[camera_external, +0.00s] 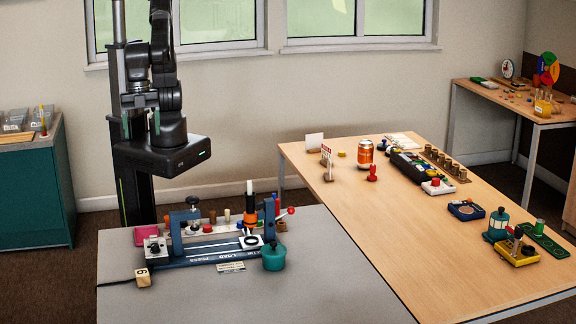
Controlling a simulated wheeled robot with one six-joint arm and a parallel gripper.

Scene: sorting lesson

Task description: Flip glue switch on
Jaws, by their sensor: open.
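No part is clearly labelled as a glue switch. A small white box with a black knob (155,248) sits at the left end of a blue bench device (205,254) on the grey table; I cannot tell whether it is the switch or how it is set. A dark cord lies beside it. My gripper (141,115) hangs above my own base, behind the table and well apart from the device. It is open, with nothing seen between its fingers.
A teal pot (273,258) stands at the device's front right, and a numbered wooden block (143,278) lies front left. An orange and black cylinder (250,210) stands on the device. The grey table's front right is bare. A wooden table (400,240) with several items adjoins on the right.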

